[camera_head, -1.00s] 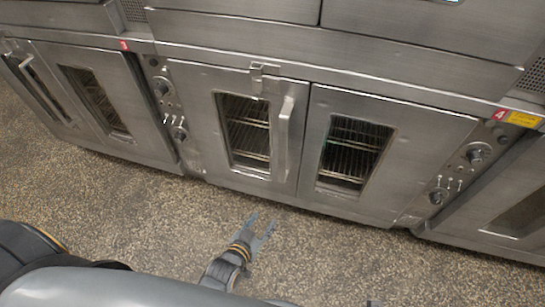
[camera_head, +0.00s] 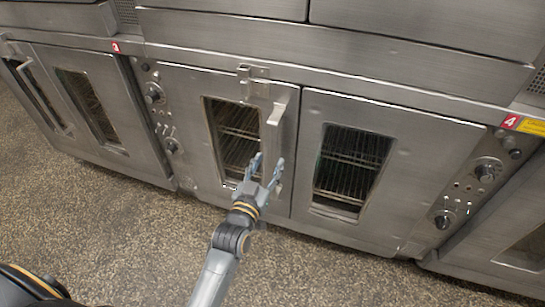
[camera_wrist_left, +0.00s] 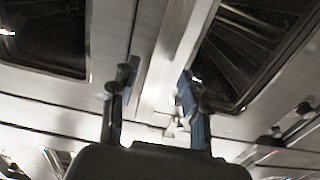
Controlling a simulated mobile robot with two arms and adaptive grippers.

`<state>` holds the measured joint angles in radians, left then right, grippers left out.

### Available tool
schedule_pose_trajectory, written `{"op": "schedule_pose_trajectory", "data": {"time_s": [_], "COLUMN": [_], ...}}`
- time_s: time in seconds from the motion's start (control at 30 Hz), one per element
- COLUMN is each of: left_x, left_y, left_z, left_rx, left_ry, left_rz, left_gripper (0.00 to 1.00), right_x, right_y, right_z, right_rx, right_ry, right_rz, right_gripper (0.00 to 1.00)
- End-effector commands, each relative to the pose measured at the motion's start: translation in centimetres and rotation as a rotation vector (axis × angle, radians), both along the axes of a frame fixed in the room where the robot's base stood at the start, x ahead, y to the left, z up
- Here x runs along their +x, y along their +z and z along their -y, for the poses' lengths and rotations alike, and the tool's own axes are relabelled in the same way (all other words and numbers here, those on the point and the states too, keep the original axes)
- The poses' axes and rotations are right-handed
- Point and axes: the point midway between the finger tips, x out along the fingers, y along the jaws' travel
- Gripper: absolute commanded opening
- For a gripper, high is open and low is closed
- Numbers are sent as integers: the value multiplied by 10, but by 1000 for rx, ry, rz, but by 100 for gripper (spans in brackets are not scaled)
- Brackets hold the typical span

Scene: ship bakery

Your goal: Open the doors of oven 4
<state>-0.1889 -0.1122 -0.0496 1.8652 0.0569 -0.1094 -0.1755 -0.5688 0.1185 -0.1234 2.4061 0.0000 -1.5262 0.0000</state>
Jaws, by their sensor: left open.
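The middle oven has two steel doors with windows, the left door (camera_head: 180,120) and the right door (camera_head: 425,150). Both look shut. A red label 4 (camera_head: 510,121) sits above the control panel on its right. A bar handle (camera_head: 277,108) stands upright on the left door, by the seam. In the left wrist view, a pale bar lies between and beyond the open fingers (camera_wrist_left: 157,80); blur hides whether anything touches. My right gripper is not in view.
A latch (camera_head: 252,73) sits at the top of the doors. Another oven (camera_head: 105,125), by red label 3 (camera_head: 115,47), stands to the left. The control panel (camera_head: 470,185) has knobs. Speckled floor (camera_head: 130,225) in front is clear.

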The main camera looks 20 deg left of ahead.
Motion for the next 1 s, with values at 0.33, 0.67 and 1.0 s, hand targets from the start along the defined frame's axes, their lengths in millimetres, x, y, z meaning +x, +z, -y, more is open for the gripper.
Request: {"op": "schedule_pose_trajectory", "data": {"time_s": [0.33,0.67,1.0], "left_x": [39,40,40], "left_y": [-1,0,0], "left_z": [1,1,1], "left_rx": [1,0,0], "left_ry": [1,0,0], "left_rz": [-1,-2,-1], "left_gripper": [46,40,0], "right_x": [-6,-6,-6], "right_y": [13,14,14], "right_z": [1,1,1], "right_rx": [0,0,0], "right_ry": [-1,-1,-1], "right_rz": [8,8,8], "right_gripper": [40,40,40]}}
